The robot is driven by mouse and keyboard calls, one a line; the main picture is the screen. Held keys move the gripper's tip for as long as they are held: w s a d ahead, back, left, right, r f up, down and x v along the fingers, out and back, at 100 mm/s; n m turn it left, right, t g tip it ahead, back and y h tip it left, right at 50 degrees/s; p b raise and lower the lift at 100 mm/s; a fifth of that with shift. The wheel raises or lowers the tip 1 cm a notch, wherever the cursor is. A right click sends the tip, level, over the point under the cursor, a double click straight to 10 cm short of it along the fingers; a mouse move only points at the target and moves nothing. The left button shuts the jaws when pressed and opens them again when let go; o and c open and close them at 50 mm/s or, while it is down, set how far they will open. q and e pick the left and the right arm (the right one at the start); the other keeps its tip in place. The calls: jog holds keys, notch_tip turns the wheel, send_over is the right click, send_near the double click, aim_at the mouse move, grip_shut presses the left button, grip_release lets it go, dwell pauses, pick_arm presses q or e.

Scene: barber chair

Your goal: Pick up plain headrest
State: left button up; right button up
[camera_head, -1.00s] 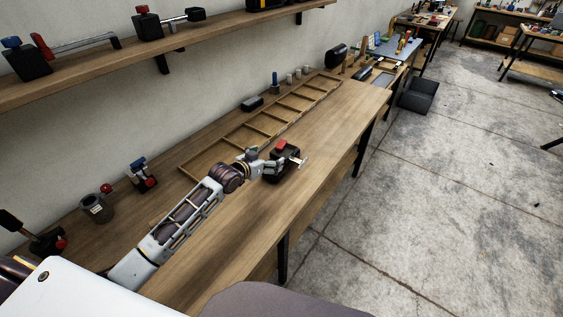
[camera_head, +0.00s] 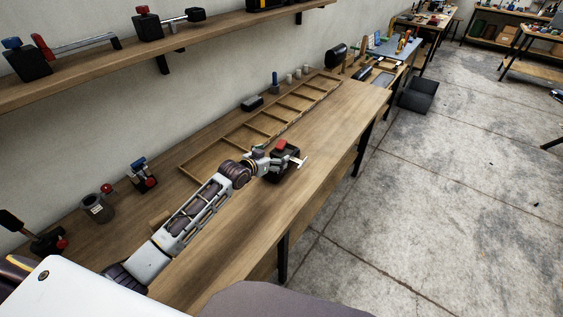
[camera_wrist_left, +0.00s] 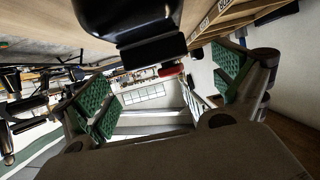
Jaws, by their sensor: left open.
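A black block with a red top (camera_head: 283,157) and a pale T-shaped metal bar stands on the bench; I take it for the plain headrest, though I cannot be sure. My left gripper (camera_head: 270,163) is open at its near left side. In the left wrist view a large black body (camera_wrist_left: 125,25) fills the top centre, with a small red part below it. The green-padded fingers of the left gripper (camera_wrist_left: 165,85) are spread wide, with nothing clamped between them. Whether a finger touches the block cannot be told. My right gripper is not in view.
A wooden divided tray (camera_head: 262,128) lies along the wall side of the bench (camera_head: 235,240). A small black box (camera_head: 252,103), a grey cup (camera_head: 97,208) and a blue-and-red fixture (camera_head: 142,175) stand near the wall. A shelf (camera_head: 215,30) hangs above. The bench's front is clear.

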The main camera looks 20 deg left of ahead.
aim_at(280, 153)
pick_arm(q)
jog(key=shift+p+x, duration=0.35)
jog(key=shift+x, duration=1.85)
jog(key=shift+d, duration=0.15)
jog(key=shift+c, duration=0.3)
jog(key=shift+s, duration=0.1)
jog(key=c, duration=1.9)
grip_shut()
jog(key=shift+r, duration=0.15)
notch_tip(280, 153, up, 10)
jog(key=b, duration=0.1)
